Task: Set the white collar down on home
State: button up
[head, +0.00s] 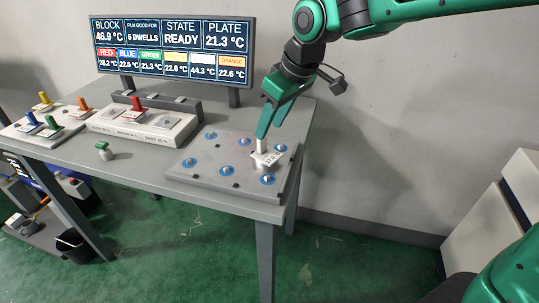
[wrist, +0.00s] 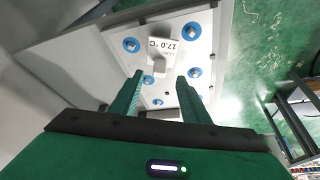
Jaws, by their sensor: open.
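The white collar (head: 268,159) sits on the grey plate (head: 190,178) at the table's right, over a spot near the plate's right edge. Its white upright handle (head: 261,146) points up toward my gripper (head: 263,134). In the wrist view, the collar (wrist: 160,47) carries a label reading 17.0 °C, and its handle (wrist: 158,67) lies between the fingertips of my gripper (wrist: 160,83). My gripper is open, with a finger on each side of the handle and gaps visible. No marking that reads "home" is legible.
Several blue-ringed spots (head: 227,170) on the plate are uncovered. A red-handled collar (head: 135,112) stands on the white block (head: 176,132). A tray (head: 18,127) at left holds several coloured collars. A small green-topped object (head: 104,151) stands on the table. A display (head: 172,50) rises behind.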

aim_at(263, 142)
jog(key=shift+x, duration=3.7)
jog(key=shift+s, duration=0.1)
grip_shut()
